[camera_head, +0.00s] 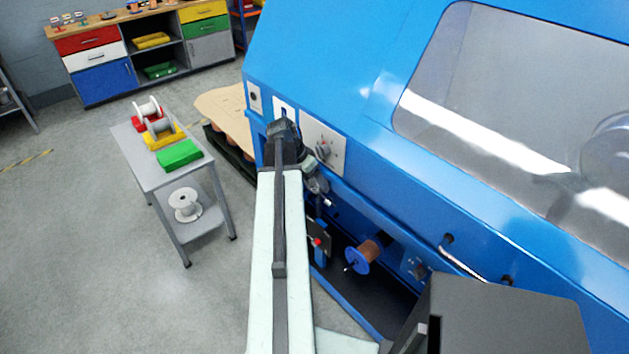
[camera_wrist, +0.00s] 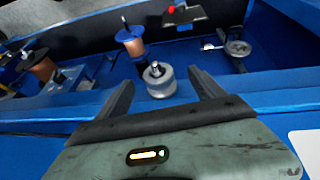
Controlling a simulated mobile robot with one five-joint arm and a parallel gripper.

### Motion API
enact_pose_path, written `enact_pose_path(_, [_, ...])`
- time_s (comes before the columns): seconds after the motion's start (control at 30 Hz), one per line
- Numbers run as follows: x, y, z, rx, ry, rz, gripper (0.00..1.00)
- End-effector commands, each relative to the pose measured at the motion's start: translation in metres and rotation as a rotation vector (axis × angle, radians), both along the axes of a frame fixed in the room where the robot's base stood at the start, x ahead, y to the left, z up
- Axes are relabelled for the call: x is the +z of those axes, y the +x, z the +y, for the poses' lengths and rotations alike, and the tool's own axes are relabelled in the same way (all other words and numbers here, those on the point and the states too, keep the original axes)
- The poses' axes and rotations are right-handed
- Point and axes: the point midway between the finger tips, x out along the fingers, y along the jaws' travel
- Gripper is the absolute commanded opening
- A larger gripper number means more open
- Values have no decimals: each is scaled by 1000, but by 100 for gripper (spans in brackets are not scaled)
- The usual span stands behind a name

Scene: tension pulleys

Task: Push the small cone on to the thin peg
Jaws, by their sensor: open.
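I cannot identify the thin peg with certainty.
A copper spool (camera_wrist: 130,41) stands behind the grey piece, with a larger one (camera_wrist: 38,64) at left. A grey round part (camera_wrist: 237,48) is at right. A blue-flanged spool (camera_head: 360,257) sits in the bay. A grey cart (camera_head: 150,177) stands left; floor left is clear.

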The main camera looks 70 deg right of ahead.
Motion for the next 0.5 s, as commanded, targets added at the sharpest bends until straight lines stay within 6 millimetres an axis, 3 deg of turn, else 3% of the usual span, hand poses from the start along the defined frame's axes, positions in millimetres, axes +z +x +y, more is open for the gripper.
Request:
enact_pose_path(0.03, [11,1,-1,0,0,0,78])
enact_pose_path(0.5, [54,6,-4,0,0,0,78])
